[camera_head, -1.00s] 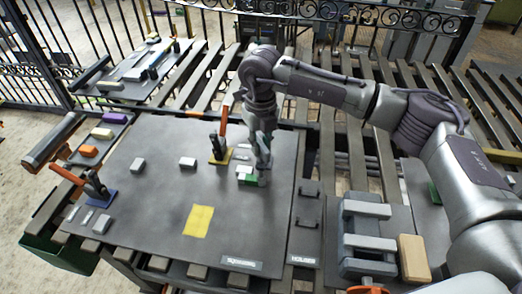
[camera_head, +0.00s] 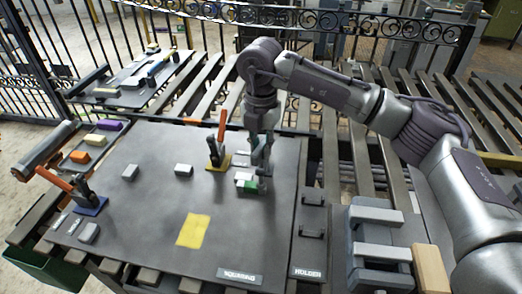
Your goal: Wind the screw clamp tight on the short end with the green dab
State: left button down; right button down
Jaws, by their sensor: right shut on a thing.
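The short end with the green dab (camera_head: 246,186) is a small pale piece with green on it, at the right of the grey board (camera_head: 140,222). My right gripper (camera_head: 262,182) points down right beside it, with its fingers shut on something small. The fingers hide most of that thing, so I cannot tell whether it is the screw clamp. The screw clamp does not show clearly anywhere else. My left gripper is not in view.
An orange-handled toggle clamp (camera_head: 216,150) stands just left of my right gripper; another (camera_head: 82,193) stands at the board's left. Loose grey blocks (camera_head: 131,172) lie between them. A yellow patch (camera_head: 193,230) marks clear board in front. A grey fixture (camera_head: 378,240) stands right.

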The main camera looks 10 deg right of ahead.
aim_at(261, 145)
jog(key=shift+r+m+b, duration=0.1)
jog(key=shift+m+b, duration=0.2)
jog(key=shift+m, duration=0.5)
jog(key=c, duration=1.1)
grip_release()
notch_tip(261, 145, up, 12)
